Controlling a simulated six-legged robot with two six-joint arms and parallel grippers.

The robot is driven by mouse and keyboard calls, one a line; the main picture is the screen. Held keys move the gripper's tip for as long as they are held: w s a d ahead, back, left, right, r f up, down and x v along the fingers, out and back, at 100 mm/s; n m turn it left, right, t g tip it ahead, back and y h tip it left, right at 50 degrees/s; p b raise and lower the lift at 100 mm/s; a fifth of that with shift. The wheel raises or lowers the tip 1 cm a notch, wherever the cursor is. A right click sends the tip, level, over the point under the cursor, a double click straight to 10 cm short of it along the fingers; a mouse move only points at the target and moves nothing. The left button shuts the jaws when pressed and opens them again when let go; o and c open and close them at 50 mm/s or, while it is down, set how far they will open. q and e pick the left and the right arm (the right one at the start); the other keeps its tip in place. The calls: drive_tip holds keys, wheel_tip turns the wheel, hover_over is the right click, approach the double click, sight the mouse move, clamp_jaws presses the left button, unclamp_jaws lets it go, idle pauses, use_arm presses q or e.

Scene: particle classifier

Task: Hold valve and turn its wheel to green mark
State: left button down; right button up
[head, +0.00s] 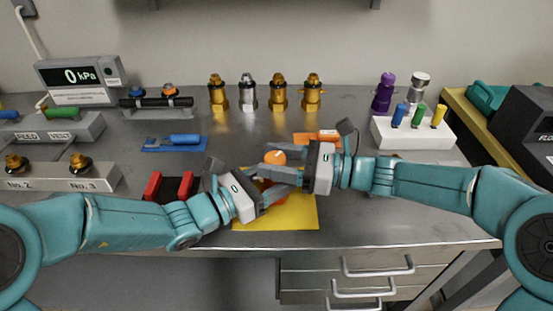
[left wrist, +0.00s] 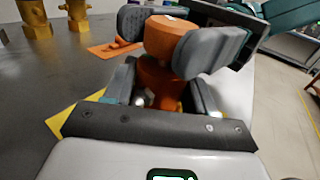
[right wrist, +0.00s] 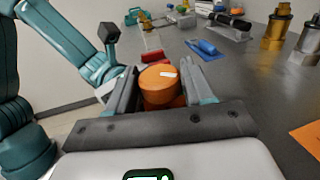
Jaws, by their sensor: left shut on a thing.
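The orange valve (head: 275,157) is over the yellow mat (head: 290,217), between my two grippers. In the left wrist view its round wheel (left wrist: 168,42) sits above the body (left wrist: 158,85). My left gripper (head: 272,192) is shut on the valve body, with one finger on each side of it. My right gripper (head: 283,160) comes from the right with its fingers spread on either side of the wheel. In the right wrist view the wheel (right wrist: 160,88) lies between those fingers, with a white mark on its top. I see no green mark; the fingers hide part of the valve.
Red blocks (head: 172,186) stand left of the mat. An orange mat (head: 317,138) lies behind my right gripper. Several brass and silver fittings (head: 280,93) stand at the back. A white holder (head: 412,134) with coloured pegs is at the right. The table front right is clear.

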drive_tip(key=c, duration=0.5)
drive_tip(key=shift+n+g, duration=0.7)
drive_tip(key=shift+g, duration=0.4)
drive_tip(key=o, duration=1)
drive_tip(key=s+d, duration=0.1)
drive_tip(key=d, duration=1.1)
